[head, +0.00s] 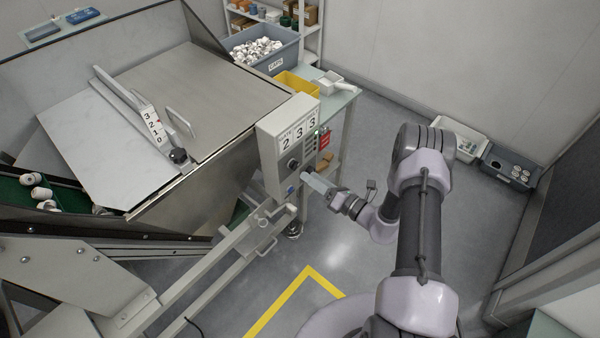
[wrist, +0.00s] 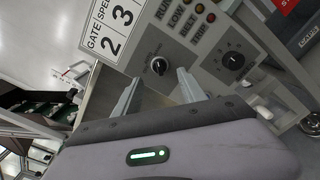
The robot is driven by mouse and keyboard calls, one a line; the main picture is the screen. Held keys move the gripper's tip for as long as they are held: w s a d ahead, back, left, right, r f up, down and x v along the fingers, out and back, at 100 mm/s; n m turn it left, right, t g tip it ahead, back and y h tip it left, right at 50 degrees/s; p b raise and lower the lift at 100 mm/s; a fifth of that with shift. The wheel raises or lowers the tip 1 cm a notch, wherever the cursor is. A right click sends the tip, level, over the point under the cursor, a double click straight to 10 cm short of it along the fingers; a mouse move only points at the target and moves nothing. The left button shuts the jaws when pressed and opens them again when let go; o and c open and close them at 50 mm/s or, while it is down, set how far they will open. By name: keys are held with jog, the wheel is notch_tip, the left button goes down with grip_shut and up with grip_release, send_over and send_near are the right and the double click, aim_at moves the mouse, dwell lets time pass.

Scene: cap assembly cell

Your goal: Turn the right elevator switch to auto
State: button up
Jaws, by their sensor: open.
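A grey control box (head: 272,152) stands at the right of the hopper, with a "2 3 3" display on its upper part. In the wrist view its panel (wrist: 199,66) carries a black rotary switch (wrist: 158,66) and, to the right, a black dial knob (wrist: 235,60) with marks around it. My gripper (head: 309,181) is in front of the box's lower part. In the wrist view my gripper (wrist: 157,84) is open and empty, its fingers below the rotary switch on either side of it.
The hopper's metal lid (head: 170,85) fills the left. A metal rail (head: 215,262) runs below the box. A blue-grey bin of white caps (head: 285,62) and a yellow tray (head: 297,84) stand behind. The floor (head: 375,125) at right is mostly clear.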

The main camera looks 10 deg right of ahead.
aim_at(294, 165)
jog(key=x, duration=0.5)
jog(key=shift+w+a+b, duration=0.2)
jog(key=shift+w+b, duration=0.05)
jog(key=shift+b, duration=0.15)
grip_shut()
jog(key=n+b, duration=0.3)
jog(key=n, duration=0.5)
jog(key=shift+f+n, duration=0.1)
jog(key=shift+n, duration=0.2)
